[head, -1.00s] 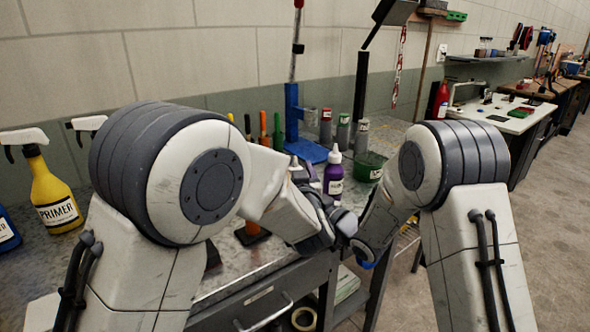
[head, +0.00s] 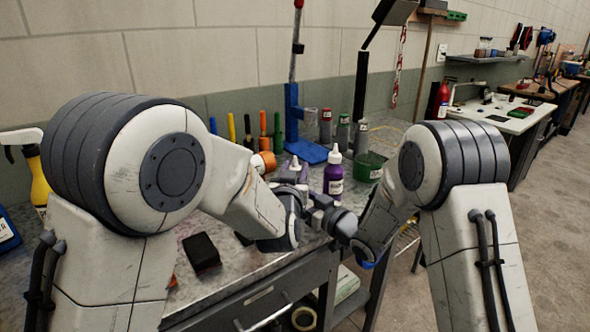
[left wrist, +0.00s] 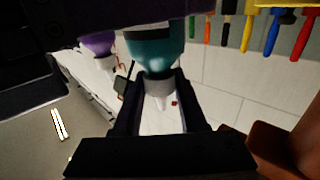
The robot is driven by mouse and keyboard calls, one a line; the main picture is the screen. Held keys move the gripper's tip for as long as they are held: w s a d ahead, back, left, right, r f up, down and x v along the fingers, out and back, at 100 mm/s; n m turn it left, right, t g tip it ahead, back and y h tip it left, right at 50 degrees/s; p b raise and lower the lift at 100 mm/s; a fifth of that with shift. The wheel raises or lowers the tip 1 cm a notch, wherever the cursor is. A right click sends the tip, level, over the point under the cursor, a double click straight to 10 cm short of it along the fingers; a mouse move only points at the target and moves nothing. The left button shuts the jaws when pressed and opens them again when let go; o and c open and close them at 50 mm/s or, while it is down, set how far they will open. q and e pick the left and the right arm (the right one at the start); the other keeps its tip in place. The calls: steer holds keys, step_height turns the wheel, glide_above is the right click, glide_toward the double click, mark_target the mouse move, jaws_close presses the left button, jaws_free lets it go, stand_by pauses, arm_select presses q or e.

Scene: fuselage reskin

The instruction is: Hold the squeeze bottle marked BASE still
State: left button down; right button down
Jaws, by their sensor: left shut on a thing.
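My left gripper (head: 291,174) is at the bench, left of the purple squeeze bottle (head: 334,176). In the left wrist view the gripper (left wrist: 160,100) is shut around the white nozzle of a teal squeeze bottle (left wrist: 155,47). No BASE label can be read on it. In the head view only its white tip (head: 295,161) shows clearly above the gripper; its body is largely hidden. The purple bottle (left wrist: 98,44) stands beside it, apart from the fingers. My right wrist (head: 340,222) is low by the bench edge; its fingers cannot be made out clearly.
A black block (head: 202,251) lies on the bench's near left. An orange round thing (head: 264,162) is just left of my left gripper. Colored-handled tools, a blue stand (head: 306,150), grey cans and a green bin (head: 369,168) stand behind. The aisle at right is clear.

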arm_select(q)
steer(key=shift+h, duration=0.3)
steer(key=shift+c, duration=2.2)
jaws_free()
steer(key=shift+s, duration=0.1)
steer(key=s+a, duration=0.2)
steer(key=s, duration=0.9)
steer(key=shift+s, duration=0.35)
